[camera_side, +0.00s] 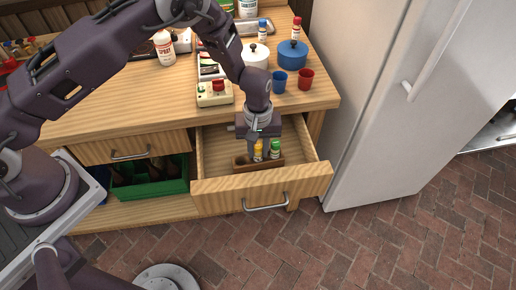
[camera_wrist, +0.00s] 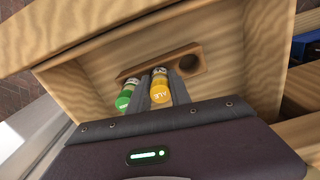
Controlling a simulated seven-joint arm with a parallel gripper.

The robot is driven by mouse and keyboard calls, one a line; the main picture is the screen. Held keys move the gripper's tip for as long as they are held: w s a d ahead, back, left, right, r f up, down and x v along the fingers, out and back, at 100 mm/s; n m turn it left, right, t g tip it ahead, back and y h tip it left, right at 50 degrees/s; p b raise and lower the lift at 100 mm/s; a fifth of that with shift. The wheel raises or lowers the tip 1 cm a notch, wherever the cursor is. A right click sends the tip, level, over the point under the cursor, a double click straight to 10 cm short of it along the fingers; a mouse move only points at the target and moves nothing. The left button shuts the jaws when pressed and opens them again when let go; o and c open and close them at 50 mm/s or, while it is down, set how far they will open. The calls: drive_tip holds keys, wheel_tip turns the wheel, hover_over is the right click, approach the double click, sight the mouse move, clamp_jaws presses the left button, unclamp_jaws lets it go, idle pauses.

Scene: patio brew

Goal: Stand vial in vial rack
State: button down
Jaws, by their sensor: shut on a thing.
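The brown wooden vial rack (camera_side: 240,163) lies inside the open drawer, and it also shows in the wrist view (camera_wrist: 206,49). My gripper (camera_wrist: 161,82) is shut on the yellow-capped vial (camera_wrist: 160,91), which is upright over the middle of the rack; in the side view the vial (camera_side: 258,152) shows between the fingers. Whether its base is seated in a hole is hidden. A green-capped vial (camera_wrist: 125,98) stands beside it at the rack's end, also seen in the side view (camera_side: 275,150). An empty round hole (camera_wrist: 190,64) shows at the rack's other end.
The open drawer (camera_side: 310,178) has walls close around the rack and bare floor beside it. The counter above holds a red cup (camera_side: 306,79), a blue cup (camera_side: 279,82) and a blue pot (camera_side: 292,56). A green crate (camera_side: 150,188) of bottles is at left; the fridge (camera_side: 375,110) is at right.

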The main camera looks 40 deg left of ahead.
drive_tip(key=shift+f, duration=0.1)
drive_tip(key=c, duration=1.5)
unclamp_jaws()
wheel_tip(320, 180, up, 23)
drive_tip(key=s+a+m+h, duration=0.1)
drive_tip(key=s+a, duration=0.1)
drive_tip(key=s+a+r+m+t, duration=0.2)
drive_tip(key=s+a+r, duration=0.2)
drive_tip(key=s+r, duration=0.55)
drive_tip(key=s+a+r+m+t, duration=0.1)
drive_tip(key=s+a, duration=0.1)
drive_tip(key=s, duration=0.3)
drive_tip(key=s+a+r+m+t, duration=0.1)
drive_tip(key=s+a+r+m, duration=0.1)
drive_tip(key=s, duration=0.3)
drive_tip(key=s+a+r+m+t+y, duration=0.1)
drive_tip(key=s+a+r, duration=0.1)
drive_tip(key=s, duration=0.3)
drive_tip(key=shift+a+m+t, duration=0.3)
drive_tip(key=shift+m, duration=0.1)
